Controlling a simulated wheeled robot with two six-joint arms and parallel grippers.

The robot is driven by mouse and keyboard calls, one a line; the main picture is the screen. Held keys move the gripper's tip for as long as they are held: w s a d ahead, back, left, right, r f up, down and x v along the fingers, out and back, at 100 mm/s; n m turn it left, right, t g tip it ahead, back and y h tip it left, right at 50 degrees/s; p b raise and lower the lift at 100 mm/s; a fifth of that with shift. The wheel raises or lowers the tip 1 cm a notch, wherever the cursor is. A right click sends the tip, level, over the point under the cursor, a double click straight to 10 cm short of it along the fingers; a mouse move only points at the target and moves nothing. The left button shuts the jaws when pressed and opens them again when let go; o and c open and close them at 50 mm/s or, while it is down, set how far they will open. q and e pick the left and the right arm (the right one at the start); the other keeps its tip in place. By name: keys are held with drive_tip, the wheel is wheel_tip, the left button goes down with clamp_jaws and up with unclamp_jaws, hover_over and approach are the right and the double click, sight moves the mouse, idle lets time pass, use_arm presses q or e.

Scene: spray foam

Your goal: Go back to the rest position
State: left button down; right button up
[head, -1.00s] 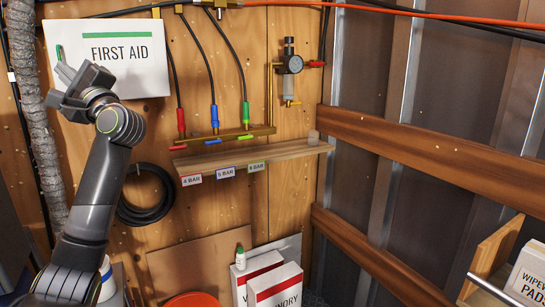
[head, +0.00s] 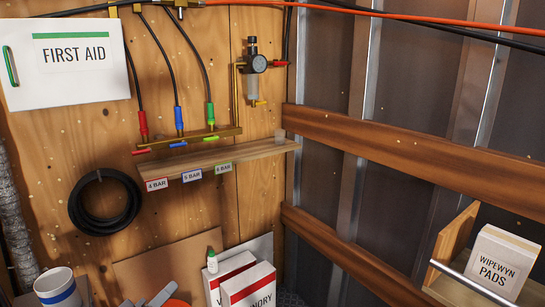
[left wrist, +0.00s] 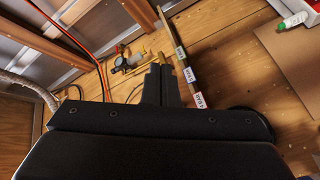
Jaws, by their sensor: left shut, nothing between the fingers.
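My left gripper (left wrist: 158,78) shows in the left wrist view with its two dark fingers together and nothing between them. The rest of the left arm is out of the head view. My right gripper is in neither view.
A wooden shelf (head: 225,154) with pressure labels sits below red, blue and green hose fittings. A first aid box (head: 70,88), coiled black hose (head: 80,215), white cup (head: 58,287), boxes (head: 249,288) and a pads box (head: 497,262) are around.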

use_arm(q)
drive_tip(key=s+a+f+m+g+y, duration=0.35)
drive_tip(key=s+f+g, duration=0.25)
drive_tip(key=s+f, duration=0.65)
drive_tip(key=s+a+f+m+g+y, duration=0.1)
drive_tip(key=s+a+f+g+y, duration=0.3)
drive_tip(key=s, duration=0.4)
drive_tip(key=s+a+f+m+g+y, duration=0.1)
drive_tip(key=s+f+g+y, duration=0.15)
drive_tip(key=s+f, duration=0.5)
wheel_tip(320, 180, down, 22)
drive_tip(key=s+a+g+h, duration=0.1)
drive_tip(key=s+a+g, duration=0.1)
drive_tip(key=s+d+f+g, duration=0.1)
drive_tip(key=s+f, duration=1.3)
drive_tip(key=f, duration=0.1)
drive_tip(key=shift+s+d+f+h, duration=0.15)
drive_tip(key=shift+d+f+h, duration=0.1)
drive_tip(key=shift+d+h, duration=0.15)
